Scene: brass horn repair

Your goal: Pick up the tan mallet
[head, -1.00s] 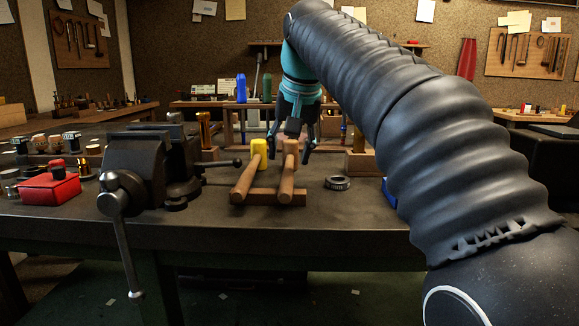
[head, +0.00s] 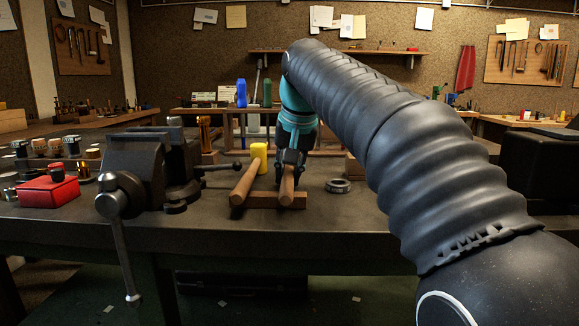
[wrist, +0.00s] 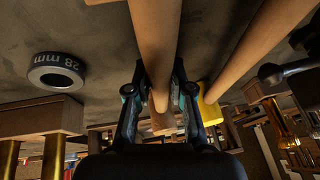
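The tan mallet's handle (head: 287,188) points toward me at the right end of a low wooden rest (head: 262,201) on the bench. Its head is hidden behind my gripper in the head view. My gripper (head: 290,168) is down over this mallet, its fingers closed in on both sides of the handle. In the wrist view the handle (wrist: 156,45) runs between the fingertips (wrist: 159,70), which appear to touch it, with the head beyond. The mallet still lies at the rest. A yellow-headed mallet (head: 259,151) lies just left; its yellow head (wrist: 209,104) also shows in the wrist view.
A dark vise (head: 140,165) with a long handle stands to the left. A red box (head: 48,190) is farther left. A dark ring (head: 338,186) marked 28 mm lies right of the mallets. A wooden rack stands behind. The bench front is clear.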

